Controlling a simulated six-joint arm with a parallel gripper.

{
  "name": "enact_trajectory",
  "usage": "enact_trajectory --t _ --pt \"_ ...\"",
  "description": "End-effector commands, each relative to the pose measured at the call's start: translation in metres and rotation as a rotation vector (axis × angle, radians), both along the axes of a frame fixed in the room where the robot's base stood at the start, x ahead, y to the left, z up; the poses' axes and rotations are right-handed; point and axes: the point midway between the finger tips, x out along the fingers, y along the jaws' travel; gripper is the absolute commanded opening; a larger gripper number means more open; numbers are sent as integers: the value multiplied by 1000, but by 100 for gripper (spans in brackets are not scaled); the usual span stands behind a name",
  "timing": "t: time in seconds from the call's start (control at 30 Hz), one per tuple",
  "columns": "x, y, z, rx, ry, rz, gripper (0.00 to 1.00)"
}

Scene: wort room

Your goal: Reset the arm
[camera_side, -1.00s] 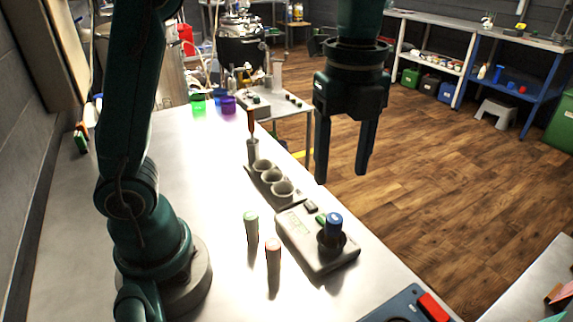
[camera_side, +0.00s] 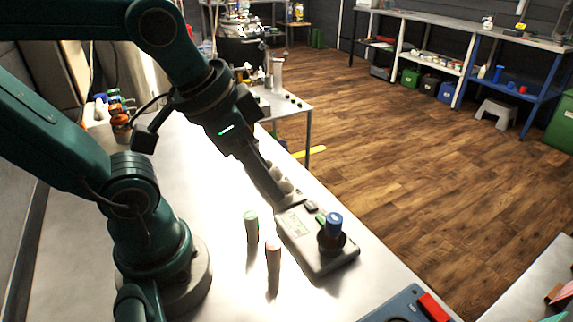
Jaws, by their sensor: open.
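My dark green arm folds in from the left. My gripper (camera_side: 276,200) points down and to the right above the bench, seen nearly side-on. Its jaws are open, with nothing seen between them. I cannot tell how high the fingertips are. A blue-capped tube (camera_side: 333,226) stands in the round holder of a grey device (camera_side: 312,250). A green-capped tube (camera_side: 251,226) and a red-capped tube (camera_side: 273,256) stand upright on the bench (camera_side: 215,215).
A blue case (camera_side: 395,308) with a red part lies at the front edge. Colourful bottles (camera_side: 118,108) cluster at the bench's back left. A side table (camera_side: 290,106) stands beyond. The bench's middle left is clear.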

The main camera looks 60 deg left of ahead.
Motion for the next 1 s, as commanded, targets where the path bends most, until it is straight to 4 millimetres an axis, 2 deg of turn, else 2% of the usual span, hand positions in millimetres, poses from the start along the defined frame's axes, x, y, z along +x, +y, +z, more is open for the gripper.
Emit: enact_trajectory --t 0.2,1.0 --pt "-8 3 -10 -61 -39 135 63" --pt "-8 2 -10 -62 -37 134 63"
